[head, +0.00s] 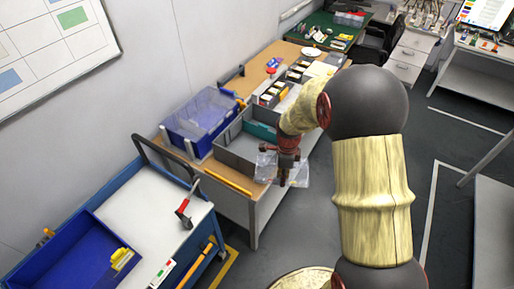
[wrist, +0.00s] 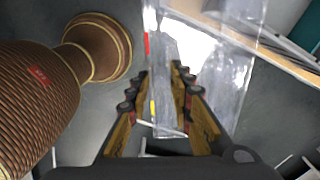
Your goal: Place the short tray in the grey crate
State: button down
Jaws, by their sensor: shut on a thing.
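My gripper (head: 284,180) is shut on a clear, see-through plastic piece (head: 299,174), which I take to be the short tray. It hangs in the fingers at the front edge of the wooden bench. In the wrist view the clear tray (wrist: 218,75) runs past and beyond the fingertips (wrist: 161,75); its exact outline is hard to make out. The grey crate (head: 233,161) stands on the bench, just left of and behind my gripper.
A blue crate (head: 187,146) with clear contents stands left of the grey crate. Small boxes (head: 268,97) stand behind it on the bench (head: 240,205). A blue cart (head: 140,215) with a blue bin (head: 75,255) and a red-handled tool (head: 184,208) is at front left.

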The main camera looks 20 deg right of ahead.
aim_at(252, 154)
jog(key=i+j, duration=0.2)
jog(key=i, duration=0.3)
jog(key=i+j, duration=0.2)
jog(key=i, duration=0.25)
